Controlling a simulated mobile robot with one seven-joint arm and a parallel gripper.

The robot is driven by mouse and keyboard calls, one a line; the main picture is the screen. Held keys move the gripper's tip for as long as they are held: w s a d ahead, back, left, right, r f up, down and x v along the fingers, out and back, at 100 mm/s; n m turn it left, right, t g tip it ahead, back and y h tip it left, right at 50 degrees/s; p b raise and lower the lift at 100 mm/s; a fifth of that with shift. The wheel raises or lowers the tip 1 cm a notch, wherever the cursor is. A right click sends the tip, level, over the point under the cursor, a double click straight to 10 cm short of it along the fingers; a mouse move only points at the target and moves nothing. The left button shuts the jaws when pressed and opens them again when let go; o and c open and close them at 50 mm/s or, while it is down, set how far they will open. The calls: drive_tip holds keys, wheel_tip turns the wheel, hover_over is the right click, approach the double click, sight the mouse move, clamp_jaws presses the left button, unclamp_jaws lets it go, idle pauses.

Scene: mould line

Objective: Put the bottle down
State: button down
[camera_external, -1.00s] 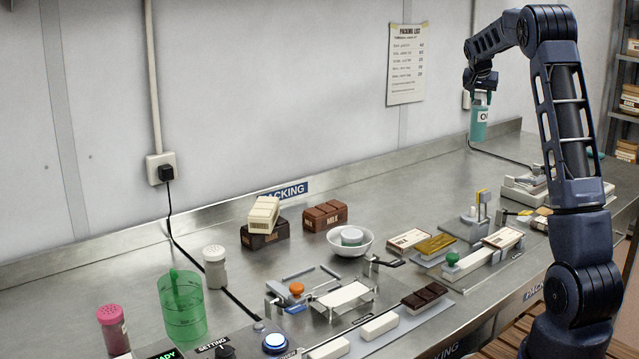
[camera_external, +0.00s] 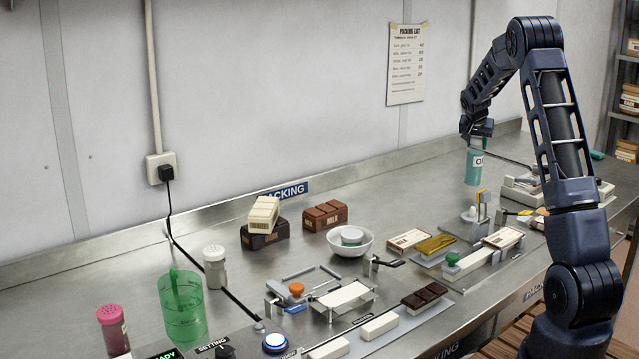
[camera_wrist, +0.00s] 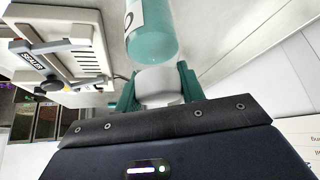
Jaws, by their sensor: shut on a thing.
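A teal bottle (camera_external: 474,168) with a white label stands upright at the back right of the steel bench (camera_external: 370,195). Its base appears at or very near the bench top; I cannot tell whether it touches. My gripper (camera_external: 477,140) is above it, shut on its top. In the wrist view the teal bottle (camera_wrist: 153,40) extends away from my gripper (camera_wrist: 157,88), whose green fingers are around its pale cap. The cap is partly hidden by the fingers.
A white sealer (camera_external: 520,188) stands just right of the bottle, and a press with a yellow top (camera_external: 481,205) is in front of it. The bench left of the bottle, along the wall, is clear. A bowl (camera_external: 350,241) and chocolate boxes (camera_external: 324,215) sit further left.

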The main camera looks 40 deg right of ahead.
sight(476, 152)
drive_tip(key=shift+f, duration=1.75)
drive_tip(key=c, duration=0.9)
unclamp_jaws()
drive_tip(key=shift+f, duration=0.15)
drive_tip(key=shift+o, duration=0.2)
